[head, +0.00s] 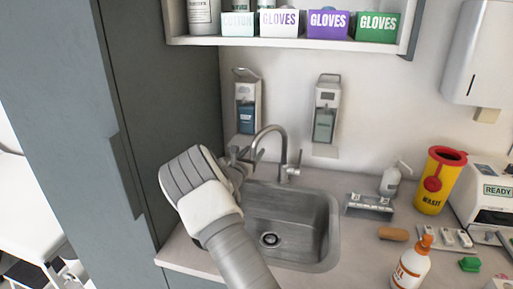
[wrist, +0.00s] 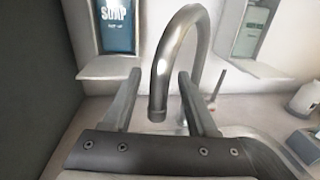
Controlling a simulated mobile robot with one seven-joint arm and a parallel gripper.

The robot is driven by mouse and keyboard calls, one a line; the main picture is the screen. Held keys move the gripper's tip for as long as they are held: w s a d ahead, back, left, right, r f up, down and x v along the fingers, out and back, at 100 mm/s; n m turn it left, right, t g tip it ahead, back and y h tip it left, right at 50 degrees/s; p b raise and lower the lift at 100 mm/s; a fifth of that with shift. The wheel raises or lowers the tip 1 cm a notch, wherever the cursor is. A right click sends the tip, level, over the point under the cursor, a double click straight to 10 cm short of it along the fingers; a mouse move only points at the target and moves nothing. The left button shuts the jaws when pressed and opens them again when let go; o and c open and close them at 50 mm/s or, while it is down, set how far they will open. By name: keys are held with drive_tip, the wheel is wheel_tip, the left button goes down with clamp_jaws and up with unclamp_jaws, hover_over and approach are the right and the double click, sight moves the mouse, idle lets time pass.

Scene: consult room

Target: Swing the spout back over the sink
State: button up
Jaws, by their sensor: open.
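The faucet's curved metal spout (head: 267,128) rises from its base behind the sink and arches to the left in the head view. Its end hangs near the sink's back left, partly hidden by my gripper (head: 244,155). In the wrist view the spout (wrist: 160,75) comes down between the two fingers of my gripper (wrist: 158,88), which stand apart on either side of it. A gap shows on both sides, so the fingers do not appear to press on it. The steel sink (head: 322,225) lies in front of the faucet; my arm covers its left side.
A soap dispenser (head: 247,118) and a second dispenser (head: 325,118) hang on the wall behind. A tall grey cabinet (head: 165,90) stands close on the left. A pump bottle (head: 390,180), yellow waste bin (head: 437,185) and orange-capped bottle (head: 410,268) stand right of the sink.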

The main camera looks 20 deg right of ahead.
drive_tip(key=shift+x, duration=1.75)
clamp_jaws()
